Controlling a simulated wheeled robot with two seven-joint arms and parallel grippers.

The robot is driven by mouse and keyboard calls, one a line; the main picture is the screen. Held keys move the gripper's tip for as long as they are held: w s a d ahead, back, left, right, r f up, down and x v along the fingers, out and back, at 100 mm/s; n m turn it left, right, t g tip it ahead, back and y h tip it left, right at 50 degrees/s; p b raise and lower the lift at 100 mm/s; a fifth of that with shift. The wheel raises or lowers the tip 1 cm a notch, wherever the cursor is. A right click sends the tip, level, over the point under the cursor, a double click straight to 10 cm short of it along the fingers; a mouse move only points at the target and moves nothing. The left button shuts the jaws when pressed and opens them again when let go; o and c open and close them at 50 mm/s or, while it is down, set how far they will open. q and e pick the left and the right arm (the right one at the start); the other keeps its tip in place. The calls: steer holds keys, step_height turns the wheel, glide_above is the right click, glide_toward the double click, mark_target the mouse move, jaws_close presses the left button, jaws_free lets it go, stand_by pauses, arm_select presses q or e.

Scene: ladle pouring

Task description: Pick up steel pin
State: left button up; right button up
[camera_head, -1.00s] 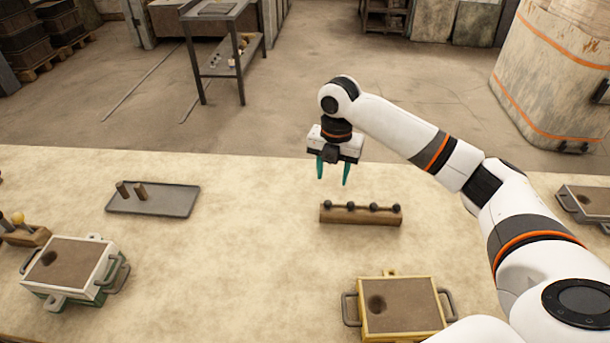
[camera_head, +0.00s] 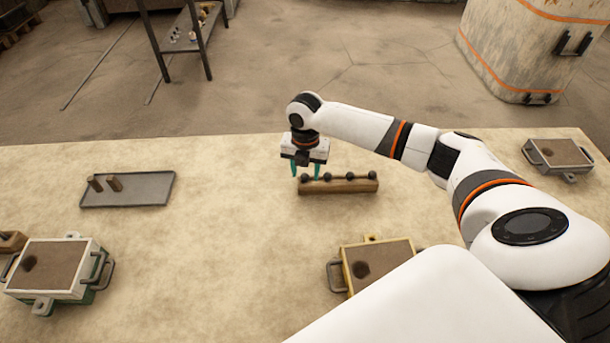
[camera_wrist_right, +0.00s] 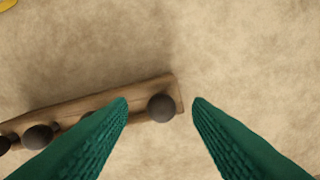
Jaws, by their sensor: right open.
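A wooden rack (camera_head: 345,187) lies on the table with several dark, round-headed steel pins standing in it in a row. My right gripper (camera_head: 306,175) is open over the rack's left end in the head view, with its teal fingers pointing down. The end pin (camera_head: 304,177) shows between the fingers. In the right wrist view, the same pin's head (camera_wrist_right: 161,108) lies between the open fingers (camera_wrist_right: 160,101), nearer the left one, with gaps showing. The left finger partly hides the rack and another pin. My left gripper is not in view.
A grey tray (camera_head: 143,200) with two brown pegs stands at the left. A white-framed box (camera_head: 55,268) stands at front left and a yellow-framed box (camera_head: 380,262) at front centre, partly hidden by my arm. Another grey box (camera_head: 557,155) sits far right. The table between tray and rack is clear.

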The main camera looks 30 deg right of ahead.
steer(key=shift+w+f, duration=0.1)
steer(key=shift+f, duration=0.65)
steer(key=c, duration=0.8)
steer(key=shift+r, duration=0.15)
